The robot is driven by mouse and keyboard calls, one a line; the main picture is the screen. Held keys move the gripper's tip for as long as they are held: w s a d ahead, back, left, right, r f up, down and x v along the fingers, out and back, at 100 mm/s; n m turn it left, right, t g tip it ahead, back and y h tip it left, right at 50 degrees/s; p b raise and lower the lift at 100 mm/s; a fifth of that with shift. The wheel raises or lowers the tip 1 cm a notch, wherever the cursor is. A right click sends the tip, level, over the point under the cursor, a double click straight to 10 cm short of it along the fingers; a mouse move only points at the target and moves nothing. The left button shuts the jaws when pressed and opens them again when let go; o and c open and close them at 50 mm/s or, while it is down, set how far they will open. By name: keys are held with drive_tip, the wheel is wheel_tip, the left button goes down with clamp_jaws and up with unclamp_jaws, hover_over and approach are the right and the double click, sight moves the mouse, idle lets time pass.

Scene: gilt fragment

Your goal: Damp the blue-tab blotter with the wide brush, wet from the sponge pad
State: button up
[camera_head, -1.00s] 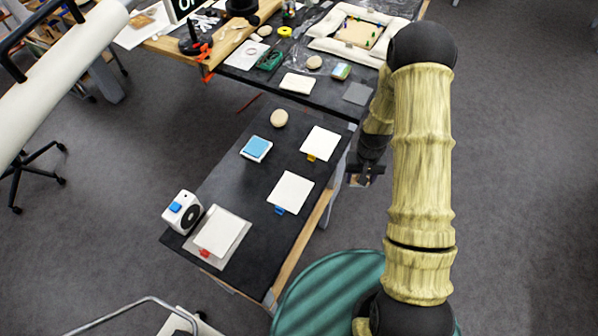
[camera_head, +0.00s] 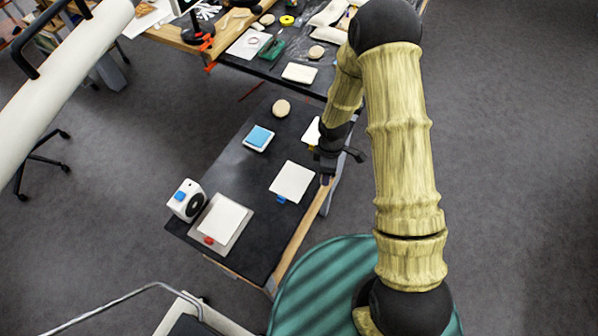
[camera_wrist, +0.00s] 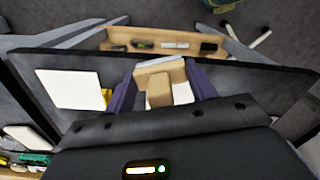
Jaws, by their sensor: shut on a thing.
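The blue-tab blotter (camera_head: 292,182) is a white square lying flat on the dark bench, its blue tab at the near edge. The sponge pad (camera_head: 258,138) is a blue block in a white tray, farther back and left. My gripper (camera_head: 325,178) hangs at the bench's right edge, just right of the blue-tab blotter. In the wrist view my gripper (camera_wrist: 160,88) is shut on the wide brush (camera_wrist: 158,88), with a wooden handle and a pale wide end. A white patch behind the brush is mostly hidden; I cannot tell which blotter it is.
The yellow-tab blotter (camera_head: 311,132) is partly hidden by my arm; it also shows in the wrist view (camera_wrist: 70,90). A red-tab blotter (camera_head: 222,217) lies on a grey plate beside a white fan-like box (camera_head: 186,200).

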drive_tip(key=s+a+r+n+p, duration=0.1)
drive_tip(key=s+a+r+n, duration=0.2)
drive_tip(key=a+n, duration=0.5)
drive_tip(key=shift+s+a+n+p, duration=0.25)
drive_tip(key=shift+s+n, duration=0.6)
drive_tip(key=shift+n, duration=2.45)
drive_tip(key=shift+d, duration=0.1)
